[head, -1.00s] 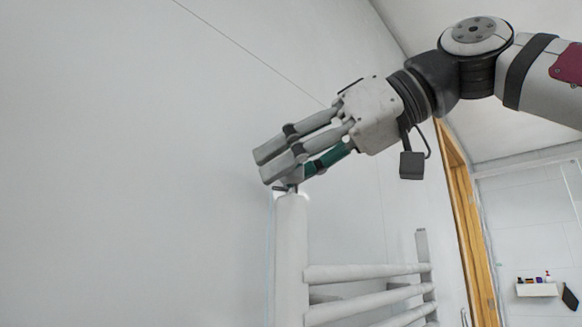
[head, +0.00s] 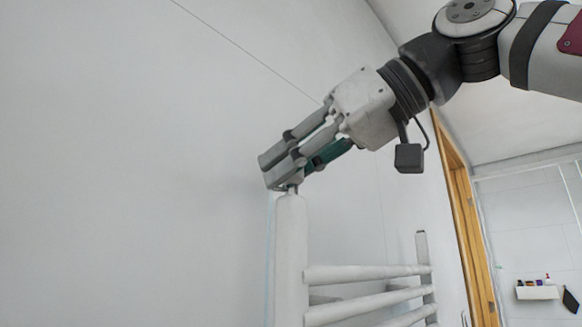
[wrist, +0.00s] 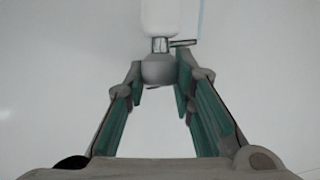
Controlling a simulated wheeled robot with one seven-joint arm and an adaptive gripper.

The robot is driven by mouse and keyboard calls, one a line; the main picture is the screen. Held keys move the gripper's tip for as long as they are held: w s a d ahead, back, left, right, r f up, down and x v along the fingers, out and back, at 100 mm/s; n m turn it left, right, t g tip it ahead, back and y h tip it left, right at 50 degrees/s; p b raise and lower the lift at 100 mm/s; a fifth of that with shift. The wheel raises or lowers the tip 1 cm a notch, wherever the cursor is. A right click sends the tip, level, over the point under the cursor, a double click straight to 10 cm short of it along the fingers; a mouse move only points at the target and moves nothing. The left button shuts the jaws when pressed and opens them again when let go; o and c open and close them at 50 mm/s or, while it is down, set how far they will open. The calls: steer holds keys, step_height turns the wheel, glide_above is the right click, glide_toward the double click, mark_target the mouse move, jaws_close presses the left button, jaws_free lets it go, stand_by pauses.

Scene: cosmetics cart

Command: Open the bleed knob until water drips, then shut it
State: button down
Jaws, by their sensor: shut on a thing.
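The bleed knob (wrist: 158,69) is a rounded grey piece on a short metal neck at the end of the white radiator post (wrist: 160,18). In the wrist view it sits between the fingertips of my gripper (wrist: 159,78), which is shut on it. A small metal spout (wrist: 184,43) juts sideways from the neck. In the head view my gripper (head: 280,174) is at the top of the post (head: 291,245), and its fingers hide the knob. No drops can be made out.
The towel radiator's white rungs (head: 370,272) run right from the post. A plain white wall (head: 120,170) lies behind it. A thin pale blue vertical line (head: 268,250) shows beside the post; I cannot tell what it is. A shelf with bottles (head: 537,292) is far right.

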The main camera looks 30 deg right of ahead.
steer(key=m+t+h, duration=0.1)
steer(key=m+h, duration=0.4)
steer(key=h, duration=0.1)
steer(key=shift+d+m+h, duration=0.1)
steer(key=shift+m+h, duration=0.3)
steer(key=shift+m+g+h+p, duration=0.55)
steer(key=shift+m+h, duration=1.75)
steer(key=shift+h, duration=0.3)
steer(key=c, duration=1.3)
jaws_free()
steer(key=shift+c, duration=0.2)
steer(key=v, duration=1.2)
steer(key=shift+a, duration=0.25)
